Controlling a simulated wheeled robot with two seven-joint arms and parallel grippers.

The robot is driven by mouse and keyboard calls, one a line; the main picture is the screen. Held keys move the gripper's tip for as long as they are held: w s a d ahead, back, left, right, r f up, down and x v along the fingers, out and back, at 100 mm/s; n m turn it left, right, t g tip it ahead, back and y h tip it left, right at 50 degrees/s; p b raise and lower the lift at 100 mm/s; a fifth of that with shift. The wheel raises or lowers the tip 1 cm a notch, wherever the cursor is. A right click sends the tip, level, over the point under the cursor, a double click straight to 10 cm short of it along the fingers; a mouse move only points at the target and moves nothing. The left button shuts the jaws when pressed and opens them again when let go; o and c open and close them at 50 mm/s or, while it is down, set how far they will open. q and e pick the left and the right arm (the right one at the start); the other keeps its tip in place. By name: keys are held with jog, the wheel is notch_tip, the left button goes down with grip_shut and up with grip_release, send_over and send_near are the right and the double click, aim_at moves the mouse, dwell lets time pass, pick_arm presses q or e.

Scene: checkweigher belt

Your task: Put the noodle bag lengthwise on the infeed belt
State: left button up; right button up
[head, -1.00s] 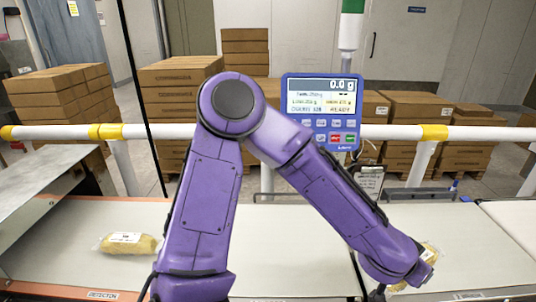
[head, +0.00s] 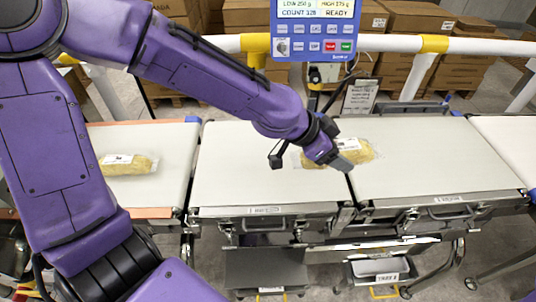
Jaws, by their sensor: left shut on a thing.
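My left gripper (head: 342,161) comes in from the left and is shut on a noodle bag (head: 364,151). The bag is clear plastic with yellow noodles and a white label. Its long side runs roughly left to right, over the seam between the middle belt (head: 240,165) and the right belt (head: 430,150). The gripper hides part of it, and I cannot tell whether it touches the belts. A second noodle bag (head: 127,164) lies on the left belt (head: 165,140), long side left to right. My right gripper is not in view.
A blue display (head: 315,28) hangs above the back of the belts, in front of a white rail (head: 385,44). A clipboard (head: 360,96) stands at the back edge. Most of the middle and right belts is clear. Stacked cartons (head: 415,18) stand behind.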

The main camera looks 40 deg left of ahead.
pick_arm(q)
jog(key=shift+s+a+m+g+h, duration=0.2)
jog(key=shift+s+m+g+h, duration=0.1)
jog(key=shift+s+m, duration=0.15)
jog(key=w+a+f+p, duration=0.2)
jog(key=a+f, duration=0.1)
jog(key=a, duration=0.5)
jog(key=p, duration=0.1)
send_over(286, 165)
notch_tip(286, 165, down, 7)
jog(key=shift+f, duration=0.15)
notch_tip(286, 165, down, 3)
jog(key=shift+r, duration=0.2)
jog(key=shift+f, duration=0.1)
jog(key=shift+f+b, duration=0.1)
jog(key=shift+b, duration=0.3)
jog(key=o, duration=1.2)
jog(key=shift+o, duration=0.2)
